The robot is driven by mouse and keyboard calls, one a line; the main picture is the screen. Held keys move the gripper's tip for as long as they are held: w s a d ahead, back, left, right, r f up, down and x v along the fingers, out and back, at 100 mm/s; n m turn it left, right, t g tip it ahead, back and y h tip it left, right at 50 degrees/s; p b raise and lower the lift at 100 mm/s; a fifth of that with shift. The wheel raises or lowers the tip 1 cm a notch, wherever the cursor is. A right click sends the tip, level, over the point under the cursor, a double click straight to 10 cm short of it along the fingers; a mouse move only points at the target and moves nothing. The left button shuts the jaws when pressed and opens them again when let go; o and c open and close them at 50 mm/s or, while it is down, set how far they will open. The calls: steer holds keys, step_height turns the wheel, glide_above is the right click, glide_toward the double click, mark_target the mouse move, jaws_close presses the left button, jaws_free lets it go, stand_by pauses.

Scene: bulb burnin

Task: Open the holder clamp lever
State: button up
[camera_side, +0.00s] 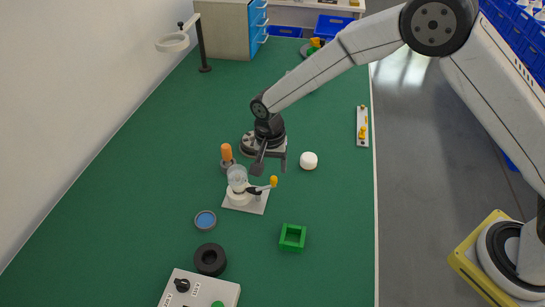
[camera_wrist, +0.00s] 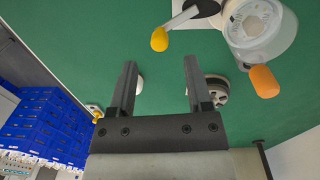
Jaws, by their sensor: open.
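The bulb holder (camera_side: 259,206) is a white block on the green table. A clear bulb (camera_side: 237,174) sits in it and also shows at the top right of the wrist view (camera_wrist: 262,28). The clamp lever (camera_side: 262,188) sticks out to the right of the holder, ending in a yellow knob (camera_side: 273,181). In the wrist view the yellow knob (camera_wrist: 159,39) lies ahead of the fingertips, apart from them. My gripper (camera_side: 270,168) is open and empty, above and behind the lever. Its two fingers show spread in the wrist view (camera_wrist: 160,66).
An orange-handled tool (camera_side: 227,152) stands close behind the bulb. A white puck (camera_side: 309,161) lies right of my gripper. A green square frame (camera_side: 292,238), blue disc (camera_side: 205,220), black ring (camera_side: 210,260) and control box (camera_side: 200,290) lie in front.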

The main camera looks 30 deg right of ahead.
mark_target(273, 177)
steer(key=shift+s+d+f, duration=0.1)
steer(key=shift+f, duration=2.1)
steer(key=shift+c, duration=0.3)
jaws_close()
